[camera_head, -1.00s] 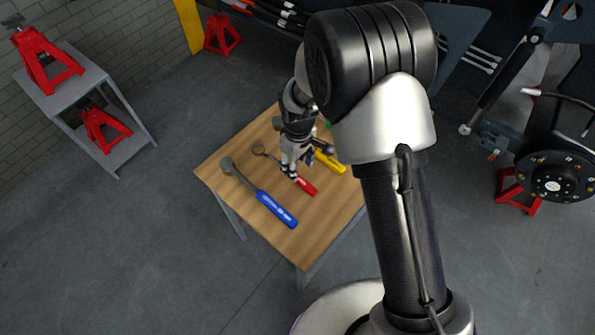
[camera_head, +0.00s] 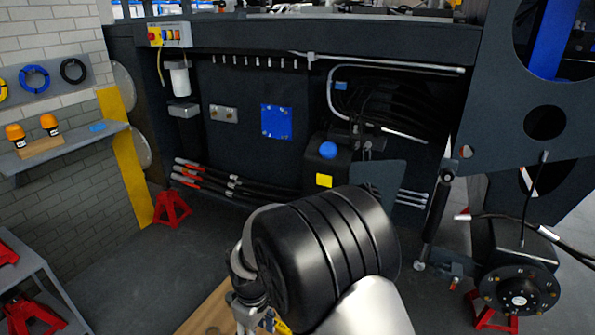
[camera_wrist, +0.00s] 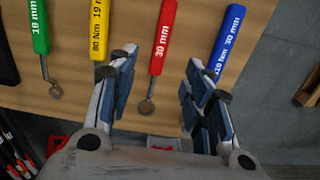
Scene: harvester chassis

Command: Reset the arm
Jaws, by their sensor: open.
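My gripper (camera_wrist: 160,68) is open and empty in the wrist view, above a wooden table (camera_wrist: 90,95). Between and beyond its fingers lies a red-handled wrench (camera_wrist: 165,32) marked 30 mm; no contact with it is visible. A yellow-handled tool (camera_wrist: 99,28) and a green-handled wrench (camera_wrist: 41,30) lie to the left. A blue-handled tool (camera_wrist: 228,38) lies to the right, its near part hidden behind a finger. In the head view, my arm covers the bottom centre. Only a corner of the table (camera_head: 208,312) shows there, and the gripper's fingers are not clearly visible.
The dark harvester chassis (camera_head: 245,85) spans the back. A wheel hub (camera_head: 520,298) stands at lower right. Shelves (camera_head: 75,145) line the left wall, and a red jack stand (camera_head: 172,210) stands on the floor. Grey floor (camera_head: 125,270) is free left of the table.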

